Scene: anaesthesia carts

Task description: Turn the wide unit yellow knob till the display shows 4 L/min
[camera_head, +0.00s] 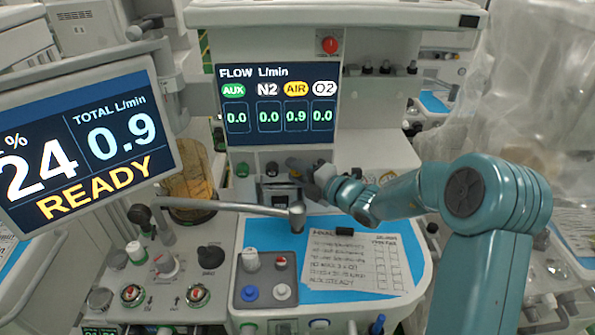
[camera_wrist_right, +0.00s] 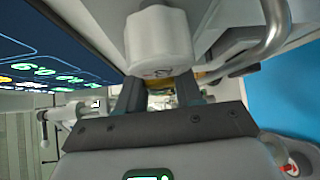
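The wide unit's flow display (camera_head: 277,105) reads AUX 0.0, N2 0.0, AIR 0.9 and O2 0.0; AIR has the yellow label. In the right wrist view a piece of yellow (camera_wrist_right: 158,84), apparently the yellow knob, shows between the two dark fingers of my right gripper (camera_wrist_right: 160,92). The fingers are apart, on either side of it. Whether they touch it is not clear. A pale faceted block (camera_wrist_right: 158,42) covers part of the fingertip area. My left gripper is not seen.
A tilted screen (camera_head: 85,140) at left reads 24 %, total 0.9 L/min and READY. A grey metal bar (camera_head: 225,206) crosses below the panel. A paper checklist (camera_head: 350,262) lies on the blue worktop. A red knob (camera_head: 330,45) sits above the flow display.

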